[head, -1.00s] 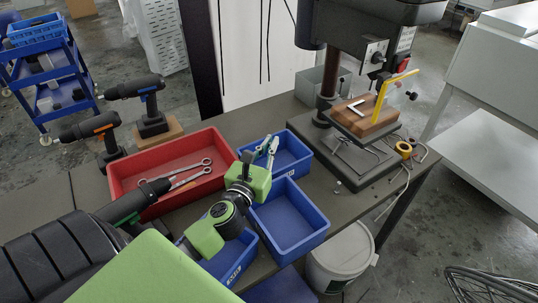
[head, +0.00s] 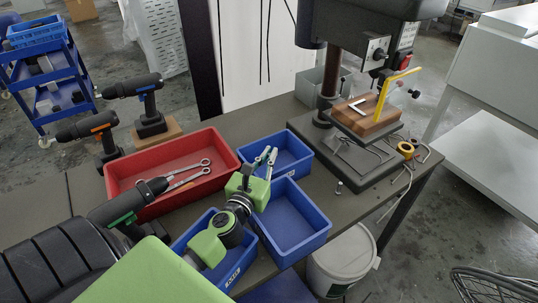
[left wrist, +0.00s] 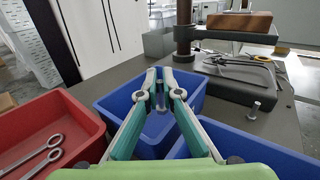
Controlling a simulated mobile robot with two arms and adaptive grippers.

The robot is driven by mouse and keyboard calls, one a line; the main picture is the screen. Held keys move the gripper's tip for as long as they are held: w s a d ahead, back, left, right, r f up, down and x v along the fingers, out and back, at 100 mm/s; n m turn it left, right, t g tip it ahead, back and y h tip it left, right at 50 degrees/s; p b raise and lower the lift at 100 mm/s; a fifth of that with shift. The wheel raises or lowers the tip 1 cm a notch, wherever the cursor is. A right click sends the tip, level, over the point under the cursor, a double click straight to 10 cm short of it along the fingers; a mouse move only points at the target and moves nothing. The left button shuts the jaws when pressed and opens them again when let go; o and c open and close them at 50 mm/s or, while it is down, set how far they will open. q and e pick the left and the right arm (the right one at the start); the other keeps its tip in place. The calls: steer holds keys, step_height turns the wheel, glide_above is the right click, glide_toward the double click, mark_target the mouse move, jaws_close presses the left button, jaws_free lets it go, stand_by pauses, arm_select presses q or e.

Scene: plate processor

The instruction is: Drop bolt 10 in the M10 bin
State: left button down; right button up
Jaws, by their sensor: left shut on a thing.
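My left gripper (head: 267,156) hangs over the near edge of the back blue bin (head: 303,167). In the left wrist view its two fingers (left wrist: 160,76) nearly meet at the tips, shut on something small. A small grey piece, perhaps a bolt, shows between the fingers; I cannot tell whether it is held or lies in the bin behind. Two more blue bins stand close by, one at right (head: 318,229) and one at front left (head: 240,270). Bin labels are too small to read. A bolt (head: 339,187) stands on the table, also in the left wrist view (left wrist: 255,110). My right gripper is out of view.
A red bin (head: 222,146) with wrenches sits left of the blue bins. A drill press (head: 328,85) with a wooden block (head: 368,122) stands at back right. A white bucket (head: 343,262) is below the table edge.

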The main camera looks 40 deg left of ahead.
arm_select(q)
steer(key=c, duration=2.2)
jaws_free()
steer(key=shift+c, duration=0.2)
steer(key=shift+r, duration=0.3)
steer(key=shift+r+p, duration=0.45)
steer(key=shift+p, duration=0.1)
steer(key=b+v, duration=0.3)
steer(key=v, duration=0.9)
steer(key=shift+f, duration=0.2)
